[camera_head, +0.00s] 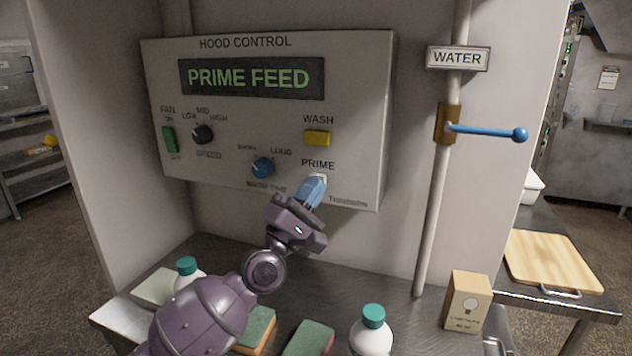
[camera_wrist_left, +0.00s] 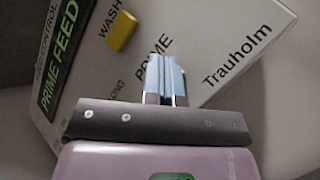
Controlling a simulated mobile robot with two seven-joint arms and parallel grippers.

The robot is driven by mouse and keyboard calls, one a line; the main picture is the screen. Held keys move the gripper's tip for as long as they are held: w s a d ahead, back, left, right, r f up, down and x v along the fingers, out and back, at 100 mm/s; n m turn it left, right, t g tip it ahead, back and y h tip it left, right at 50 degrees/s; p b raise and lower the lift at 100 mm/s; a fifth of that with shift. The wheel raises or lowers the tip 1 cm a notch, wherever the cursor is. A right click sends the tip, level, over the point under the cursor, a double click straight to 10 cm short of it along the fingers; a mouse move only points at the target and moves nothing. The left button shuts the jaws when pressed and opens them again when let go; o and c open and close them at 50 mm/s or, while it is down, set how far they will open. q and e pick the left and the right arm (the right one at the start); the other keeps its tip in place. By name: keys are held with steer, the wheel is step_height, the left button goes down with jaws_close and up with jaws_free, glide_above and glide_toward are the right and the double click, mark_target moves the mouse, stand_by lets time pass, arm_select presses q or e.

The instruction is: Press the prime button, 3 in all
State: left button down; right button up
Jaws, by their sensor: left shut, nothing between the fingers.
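The grey hood control panel (camera_head: 225,110) is on the wall, its green display (camera_head: 248,78) reading "PRIME FEED". The PRIME label (camera_head: 318,164) is at the lower right, below the yellow WASH button (camera_head: 317,138). My left gripper (camera_head: 316,186) is shut and empty, with its blue fingertips directly below the PRIME label. The prime button is largely hidden behind the fingertips, so I cannot tell whether they touch or press it. In the left wrist view the shut fingers (camera_wrist_left: 165,72) reach the panel (camera_wrist_left: 215,30) beside the word PRIME. My right gripper is not in view.
A blue knob (camera_head: 262,168), a black knob (camera_head: 203,134) and a green switch (camera_head: 169,139) are left of the fingertips. A pipe with a blue valve lever (camera_head: 490,131) stands to the right. Bottles, sponges and a small box (camera_head: 467,300) stand on the counter below.

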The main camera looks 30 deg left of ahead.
arm_select(q)
steer(key=shift+w+a, duration=0.1)
steer(key=shift+w, duration=0.05)
stand_by(0.7)
steer(key=shift+s+d, duration=0.25)
steer(key=shift+s, duration=0.6)
steer(key=shift+h, duration=0.3)
steer(key=s+p, duration=0.1)
steer(key=s, duration=0.1)
steer(key=s+d, duration=0.1)
steer(key=s, duration=0.2)
steer(key=shift+p, duration=0.4)
steer(key=shift+w, duration=0.1)
